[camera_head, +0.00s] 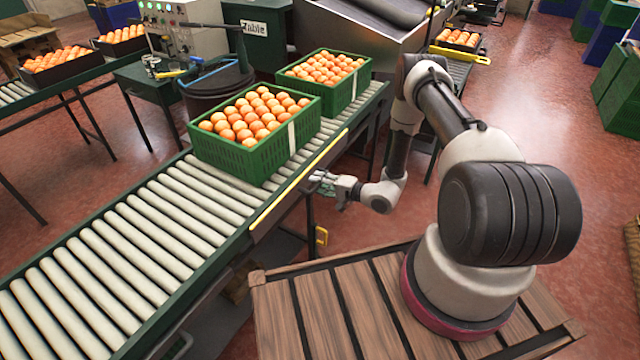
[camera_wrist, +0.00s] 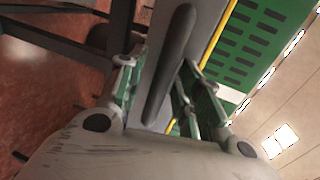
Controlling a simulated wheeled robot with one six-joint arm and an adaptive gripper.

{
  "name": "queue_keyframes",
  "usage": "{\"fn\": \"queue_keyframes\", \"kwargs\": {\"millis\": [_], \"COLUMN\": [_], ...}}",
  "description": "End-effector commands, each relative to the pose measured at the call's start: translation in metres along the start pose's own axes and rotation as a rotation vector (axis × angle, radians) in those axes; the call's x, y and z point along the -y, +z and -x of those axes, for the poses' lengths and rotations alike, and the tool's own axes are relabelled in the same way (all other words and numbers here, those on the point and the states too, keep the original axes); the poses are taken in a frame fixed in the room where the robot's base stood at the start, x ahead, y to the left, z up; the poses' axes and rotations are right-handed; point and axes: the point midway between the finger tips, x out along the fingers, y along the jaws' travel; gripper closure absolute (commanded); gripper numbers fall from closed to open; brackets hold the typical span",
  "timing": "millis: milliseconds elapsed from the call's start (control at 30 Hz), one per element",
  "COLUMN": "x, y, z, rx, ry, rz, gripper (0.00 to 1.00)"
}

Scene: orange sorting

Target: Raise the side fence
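The side fence (camera_head: 300,184) is a long strip with a yellow top edge along the near side of the roller conveyor (camera_head: 150,235). Its yellow edge looks about level with the rollers, and the crates stand above it. My gripper (camera_head: 322,178) is at the outer face of the fence. In the wrist view my gripper (camera_wrist: 157,75) has its fingers apart, one on each side of a dark elongated handle (camera_wrist: 172,60) on a grey panel, the fence's face. The yellow edge runs right of it. Whether the fingers touch the handle I cannot tell.
A green crate of oranges (camera_head: 226,157) stands on the rollers just behind the fence, with a second green crate (camera_head: 357,88) beyond it. The near rollers at left are empty. A wooden slatted platform (camera_head: 330,315) lies below my arm. Open red floor is at right.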

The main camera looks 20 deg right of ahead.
Motion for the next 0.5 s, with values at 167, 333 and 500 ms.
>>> {"fn": "queue_keyframes", "kwargs": {"millis": [167,333,500], "x": [0.000,0.000,0.020], "y": [0.000,0.000,-0.001], "z": [0.000,0.000,0.004], "rx": [0.000,0.000,0.000], "ry": [0.000,0.000,-0.001], "rz": [0.000,0.000,0.002], "gripper": [1.00,1.00,1.00]}}
